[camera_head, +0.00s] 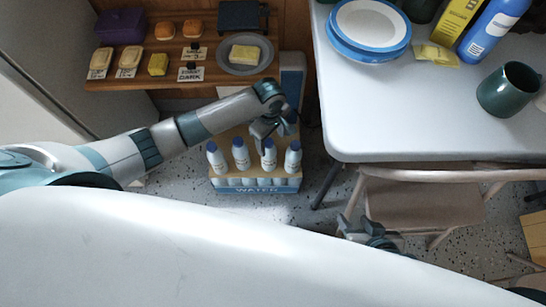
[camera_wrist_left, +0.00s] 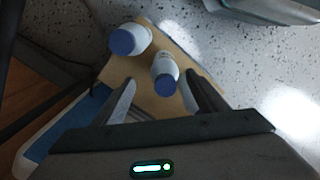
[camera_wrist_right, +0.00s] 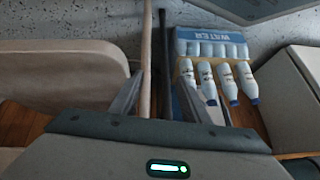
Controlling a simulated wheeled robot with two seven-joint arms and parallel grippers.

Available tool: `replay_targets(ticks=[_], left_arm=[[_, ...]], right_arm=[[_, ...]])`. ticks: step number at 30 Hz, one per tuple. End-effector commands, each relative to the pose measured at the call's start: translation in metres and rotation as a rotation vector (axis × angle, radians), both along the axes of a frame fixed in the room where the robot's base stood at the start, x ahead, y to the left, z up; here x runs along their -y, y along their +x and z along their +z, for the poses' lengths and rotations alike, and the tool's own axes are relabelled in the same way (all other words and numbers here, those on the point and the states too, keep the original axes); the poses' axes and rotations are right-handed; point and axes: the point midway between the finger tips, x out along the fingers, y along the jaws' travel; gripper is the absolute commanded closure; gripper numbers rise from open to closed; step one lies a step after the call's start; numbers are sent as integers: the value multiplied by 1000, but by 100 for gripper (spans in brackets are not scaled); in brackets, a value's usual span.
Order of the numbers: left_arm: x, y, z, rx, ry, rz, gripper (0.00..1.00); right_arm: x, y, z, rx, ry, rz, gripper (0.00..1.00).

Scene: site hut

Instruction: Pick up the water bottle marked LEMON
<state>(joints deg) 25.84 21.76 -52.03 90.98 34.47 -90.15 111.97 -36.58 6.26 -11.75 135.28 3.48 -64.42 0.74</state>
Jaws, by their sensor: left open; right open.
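A crate marked WATER (camera_head: 255,190) stands on the floor and holds several white bottles with blue caps, among them a left-end bottle (camera_head: 216,159), a second (camera_head: 240,155), a third (camera_head: 268,155) and a right-end one (camera_head: 293,158). Their labels are too small to read, so I cannot tell which is LEMON. My left gripper (camera_head: 262,133) is open over the crate's rear part. In the left wrist view one bottle (camera_wrist_left: 165,74) shows between or just beyond its fingers, and another (camera_wrist_left: 130,40) stands to the left. My right gripper (camera_head: 356,228) is open and empty, right of the crate.
A white table (camera_head: 400,120) with plates (camera_head: 368,25) and a green mug (camera_head: 507,90) stands right of the crate. A chair (camera_head: 415,200) is tucked under it. A wooden shelf (camera_head: 140,80) with bread and a grey plate (camera_head: 245,55) lies behind. Speckled floor is open around the crate's front.

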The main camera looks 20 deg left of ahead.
Motion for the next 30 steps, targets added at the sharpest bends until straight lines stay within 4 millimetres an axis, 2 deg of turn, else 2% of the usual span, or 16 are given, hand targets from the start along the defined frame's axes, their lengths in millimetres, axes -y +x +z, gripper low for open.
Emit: replay_targets(ticks=[1,14,22,30], left_arm=[[-5,1,-8,1,15,12,34],[-8,2,-10,3,27,25,34],[-8,1,-30,3,27,25,34],[-8,1,-32,4,26,24,34]], right_arm=[[-1,4,-4,12,3,5,58],[-2,7,-1,24,9,13,58],[-9,10,-1,59,32,16,58],[-11,12,2,69,38,15,58]])
